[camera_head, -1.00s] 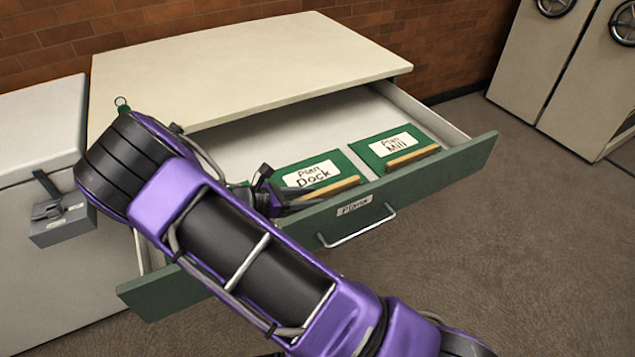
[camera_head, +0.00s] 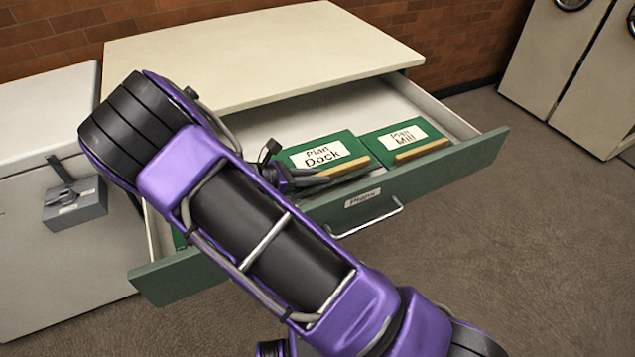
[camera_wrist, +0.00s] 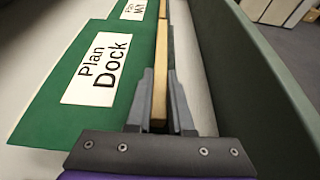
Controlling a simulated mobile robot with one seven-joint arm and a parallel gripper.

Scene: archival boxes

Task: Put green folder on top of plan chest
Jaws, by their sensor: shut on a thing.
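The green folder labelled "Plan Dock" (camera_head: 293,157) is at the open drawer, with a wooden strip (camera_head: 350,167) along its front edge. My gripper (camera_head: 322,180) is shut on this strip. In the wrist view, the fingers (camera_wrist: 161,88) lie on both sides of the strip, and the green folder (camera_wrist: 60,108) extends left. A second green folder, "Plan Mill" (camera_head: 376,148), lies to its right in the drawer. The plan chest (camera_head: 255,62) has a bare cream top above and behind the drawer. My arm hides the drawer's left part.
The green drawer front (camera_head: 440,168), labelled "Plans", stands close in front of the folders. A grey cabinet (camera_head: 50,255) with a small lock box (camera_head: 76,203) is at left. Tall cabinets (camera_head: 560,75) stand at right. A brick wall (camera_head: 60,45) is behind the chest.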

